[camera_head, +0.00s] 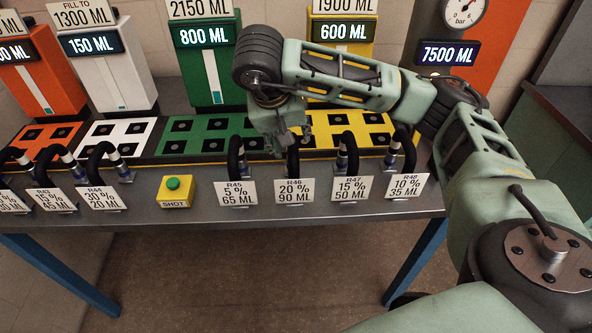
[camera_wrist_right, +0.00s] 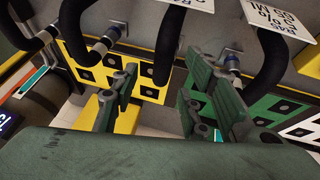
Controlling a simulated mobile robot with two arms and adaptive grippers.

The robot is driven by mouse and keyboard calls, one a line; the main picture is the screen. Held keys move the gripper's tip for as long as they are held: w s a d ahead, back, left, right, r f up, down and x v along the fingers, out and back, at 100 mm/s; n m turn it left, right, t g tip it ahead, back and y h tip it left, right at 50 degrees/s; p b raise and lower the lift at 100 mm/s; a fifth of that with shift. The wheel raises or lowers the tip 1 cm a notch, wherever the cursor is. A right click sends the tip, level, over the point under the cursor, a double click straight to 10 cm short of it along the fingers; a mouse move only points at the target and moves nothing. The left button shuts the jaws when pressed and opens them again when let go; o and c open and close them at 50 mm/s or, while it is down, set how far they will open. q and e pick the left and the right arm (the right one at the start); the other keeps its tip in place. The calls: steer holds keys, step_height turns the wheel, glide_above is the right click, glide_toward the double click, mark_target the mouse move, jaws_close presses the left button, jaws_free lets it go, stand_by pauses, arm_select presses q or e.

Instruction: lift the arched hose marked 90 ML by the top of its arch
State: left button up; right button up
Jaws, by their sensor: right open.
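The arched black hose marked 90 ML (camera_head: 293,160) stands at the bench front behind its white card R46 (camera_head: 294,190). My right gripper (camera_head: 290,138) is over the top of this hose and hides part of it. In the right wrist view my right gripper (camera_wrist_right: 163,82) is open, and the black arch of the hose (camera_wrist_right: 168,45) shows between and beyond its two fingers. I cannot tell whether a finger touches it. My left gripper is not in view.
Hoses marked 65 ML (camera_head: 236,158) and 50 ML (camera_head: 348,155) stand close on either side. The 35 ML hose (camera_head: 409,153) is farther right. A yellow SHOT box with a green button (camera_head: 174,190) sits left. Colored dispensers with displays line the back.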

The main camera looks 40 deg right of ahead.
mark_target(293, 147)
steer(key=shift+a+f, duration=0.15)
steer(key=shift+f, duration=0.2)
steer(key=shift+f+p, duration=0.3)
steer(key=shift+f, duration=0.05)
steer(key=x, duration=0.2)
steer(key=p+x, duration=0.1)
steer(key=x, duration=0.1)
steer(key=shift+w+d+f+p, duration=0.1)
steer(key=shift+w+d+p, duration=0.05)
steer(key=shift+d+p, duration=0.2)
steer(key=shift+f, duration=0.1)
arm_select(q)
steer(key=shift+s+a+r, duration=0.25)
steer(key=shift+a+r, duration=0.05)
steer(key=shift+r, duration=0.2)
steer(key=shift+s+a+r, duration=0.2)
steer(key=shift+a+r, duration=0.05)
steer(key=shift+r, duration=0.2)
arm_select(e)
jaws_close()
